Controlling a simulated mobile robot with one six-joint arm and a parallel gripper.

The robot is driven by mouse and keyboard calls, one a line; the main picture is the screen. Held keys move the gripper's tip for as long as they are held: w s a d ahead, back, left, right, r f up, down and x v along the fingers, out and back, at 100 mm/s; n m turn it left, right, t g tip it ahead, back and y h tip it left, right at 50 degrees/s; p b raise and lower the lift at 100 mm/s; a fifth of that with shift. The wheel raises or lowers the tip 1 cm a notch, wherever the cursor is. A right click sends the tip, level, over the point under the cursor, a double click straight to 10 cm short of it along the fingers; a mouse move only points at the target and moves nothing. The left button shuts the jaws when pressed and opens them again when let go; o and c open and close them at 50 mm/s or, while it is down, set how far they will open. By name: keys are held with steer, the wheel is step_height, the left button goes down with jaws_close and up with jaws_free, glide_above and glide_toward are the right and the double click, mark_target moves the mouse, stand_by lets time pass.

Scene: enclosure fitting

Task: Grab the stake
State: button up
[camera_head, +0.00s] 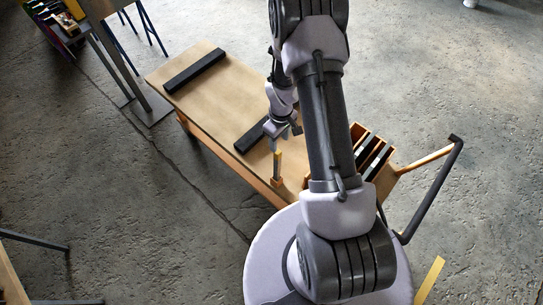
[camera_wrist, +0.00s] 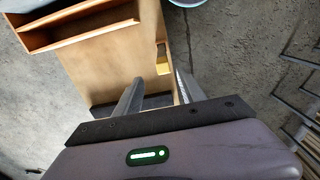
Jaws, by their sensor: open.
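The stake (camera_head: 277,163) is a small yellow upright piece near the front edge of the wooden table, on a small block-like foot. In the wrist view, a yellow piece (camera_wrist: 161,54) that looks like the stake lies beyond my fingertips, near the table's edge. My gripper (camera_head: 284,137) is just above and beside the stake in the head view. The exact gap between fingertips and stake cannot be told.
The wooden table (camera_head: 220,100) carries two black bars, one at the far end (camera_head: 195,71) and one near my gripper (camera_head: 248,138). A wooden rack with dark slots (camera_head: 384,151) stands at the right, partly behind my arm. A yellow strip (camera_head: 430,279) lies lower right.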

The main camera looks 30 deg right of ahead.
mark_target(278, 161)
steer(key=f, duration=0.1)
steer(key=s+f, duration=0.1)
steer(key=f, duration=0.8)
steer(key=w+f, duration=0.1)
steer(key=f, duration=0.3)
steer(key=shift+a, duration=0.3)
steer(key=shift+s, duration=0.15)
steer(key=shift+c, duration=0.5)
jaws_close()
